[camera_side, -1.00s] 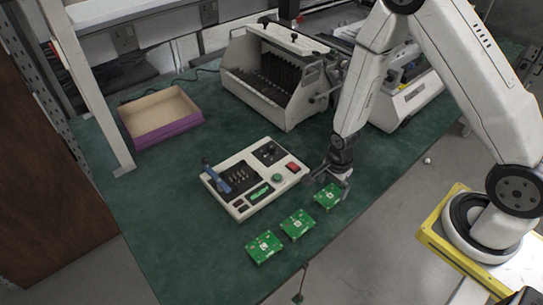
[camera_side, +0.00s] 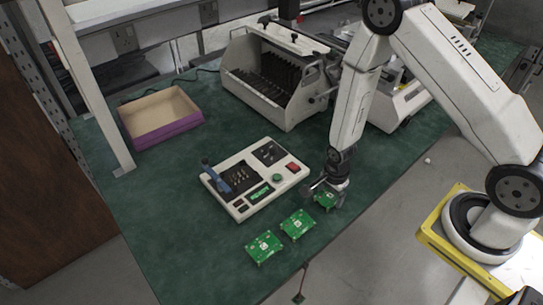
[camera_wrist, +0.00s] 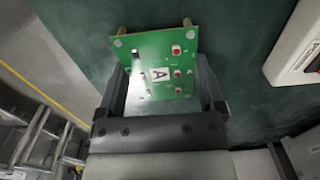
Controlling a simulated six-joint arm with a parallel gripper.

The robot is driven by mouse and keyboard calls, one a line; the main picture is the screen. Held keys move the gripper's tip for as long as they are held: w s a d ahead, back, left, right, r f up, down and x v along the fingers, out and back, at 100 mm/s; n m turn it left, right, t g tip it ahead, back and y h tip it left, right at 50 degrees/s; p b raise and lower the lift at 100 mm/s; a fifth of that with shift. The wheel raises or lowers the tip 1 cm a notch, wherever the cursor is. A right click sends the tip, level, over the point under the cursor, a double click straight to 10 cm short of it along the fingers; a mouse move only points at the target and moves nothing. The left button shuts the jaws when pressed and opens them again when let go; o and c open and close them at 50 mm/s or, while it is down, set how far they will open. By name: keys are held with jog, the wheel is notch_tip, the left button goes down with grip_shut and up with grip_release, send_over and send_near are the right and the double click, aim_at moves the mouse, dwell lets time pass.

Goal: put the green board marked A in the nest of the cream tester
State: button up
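The green board marked A (camera_wrist: 160,75) shows in the wrist view with its white A label, red and white parts and brass posts at its far edge. It lies between the two fingers of my gripper (camera_wrist: 163,85), which reach down along its left and right edges. Whether they press on it is hard to see. In the side view my gripper (camera_side: 326,193) is down at the table over this board (camera_side: 323,201), partly hiding it. The cream tester (camera_side: 257,178) stands to the left, with a dark nest area, a blue lever, a green display and a red button.
Two other green boards (camera_side: 297,224) (camera_side: 264,247) lie near the table's front edge. A purple-sided tray (camera_side: 160,118) is at the back left and a cream slotted rack (camera_side: 273,75) at the back. The green table (camera_side: 170,210) is clear left of the tester.

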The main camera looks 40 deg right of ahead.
aim_at(327, 194)
jog(key=shift+c, duration=1.2)
jog(key=shift+r, duration=0.15)
jog(key=shift+r, duration=2.85)
jog(key=shift+w, duration=0.1)
jog(key=shift+w+a, duration=0.2)
jog(key=shift+w, duration=0.25)
jog(key=w+a, duration=0.2)
jog(key=w, duration=0.2)
jog(key=w+a+r, duration=0.1)
jog(key=w+a, duration=0.1)
jog(key=w, duration=0.2)
jog(key=w+a, duration=0.2)
jog(key=w, duration=0.2)
jog(key=shift+w+a+r, duration=0.15)
jog(key=shift+a+r, duration=0.15)
jog(key=shift+a, duration=0.1)
jog(key=w+a+r, duration=0.4)
jog(key=w+a, duration=0.4)
jog(key=a, duration=0.1)
jog(key=shift+r, duration=0.2)
